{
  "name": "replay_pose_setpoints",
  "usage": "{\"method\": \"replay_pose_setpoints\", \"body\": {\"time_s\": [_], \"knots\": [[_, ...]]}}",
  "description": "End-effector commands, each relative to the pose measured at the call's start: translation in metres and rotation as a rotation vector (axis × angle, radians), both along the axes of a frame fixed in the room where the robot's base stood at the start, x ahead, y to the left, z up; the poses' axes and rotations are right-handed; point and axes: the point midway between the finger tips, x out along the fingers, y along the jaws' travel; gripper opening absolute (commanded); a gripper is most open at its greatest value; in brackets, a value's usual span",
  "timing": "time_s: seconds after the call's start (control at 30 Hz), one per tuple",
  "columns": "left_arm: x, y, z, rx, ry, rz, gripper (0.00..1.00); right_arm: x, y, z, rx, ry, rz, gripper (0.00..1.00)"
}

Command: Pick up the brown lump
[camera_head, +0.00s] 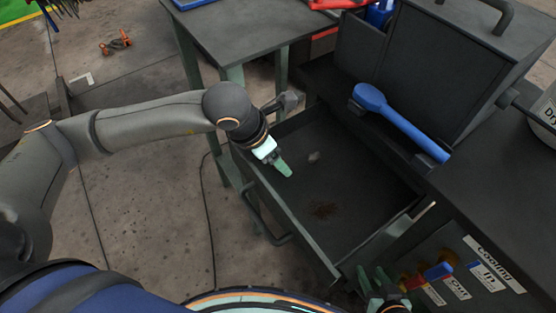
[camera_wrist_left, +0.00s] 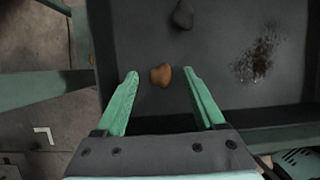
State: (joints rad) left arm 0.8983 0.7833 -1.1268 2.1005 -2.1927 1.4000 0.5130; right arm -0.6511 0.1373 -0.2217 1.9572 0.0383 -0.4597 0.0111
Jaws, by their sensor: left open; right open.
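The brown lump (camera_wrist_left: 160,75) shows in the left wrist view, in the dark open drawer (camera_head: 345,185). It appears between the tips of my left gripper (camera_wrist_left: 160,74), which is open, with a gap on both sides. I cannot tell how far the tips are above the drawer floor. In the head view my left gripper (camera_head: 284,169) points down into the drawer and the brown lump cannot be made out; the gripper probably hides it. My right gripper (camera_head: 374,283) is open at the bottom, by the bench front, away from the lump.
A grey lump (camera_head: 313,157) lies near the brown one; the left wrist view shows it too (camera_wrist_left: 183,14). A dark brown stain (camera_head: 323,210) marks the drawer floor. A blue brush-like tool (camera_head: 400,120) lies on the bench beyond. The drawer walls surround the left gripper.

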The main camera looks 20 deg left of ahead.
Motion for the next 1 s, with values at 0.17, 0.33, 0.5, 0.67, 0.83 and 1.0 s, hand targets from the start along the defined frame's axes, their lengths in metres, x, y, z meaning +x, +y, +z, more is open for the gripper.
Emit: {"method": "replay_pose_setpoints", "body": {"time_s": [0.17, 0.33, 0.5, 0.67, 0.83, 1.0], "knots": [[0.0010, -0.0009, -0.0024, 0.000, -0.001, -0.001, 0.71, -0.0006, -0.0005, -0.0011, -0.001, 0.003, -0.001, 0.47], [0.0009, -0.0008, -0.0022, 0.000, -0.001, -0.001, 0.61, -0.0007, -0.0007, -0.0013, -0.002, 0.004, -0.002, 0.47], [0.0008, -0.0007, -0.0021, 0.000, -0.001, -0.001, 0.42, -0.0005, -0.0008, -0.0006, -0.001, 0.003, -0.002, 0.47], [0.0008, -0.0006, -0.0020, 0.000, -0.001, -0.001, 0.24, 0.0004, -0.0007, 0.0011, 0.000, 0.000, -0.003, 0.47], [0.0009, -0.0005, -0.0020, 0.000, -0.001, -0.001, 0.05, 0.0010, -0.0006, 0.0023, 0.001, -0.003, -0.003, 0.47], [0.0009, -0.0005, -0.0020, -0.001, -0.001, 0.000, 0.00, 0.0009, -0.0006, 0.0023, 0.001, -0.003, -0.003, 0.47]]}}
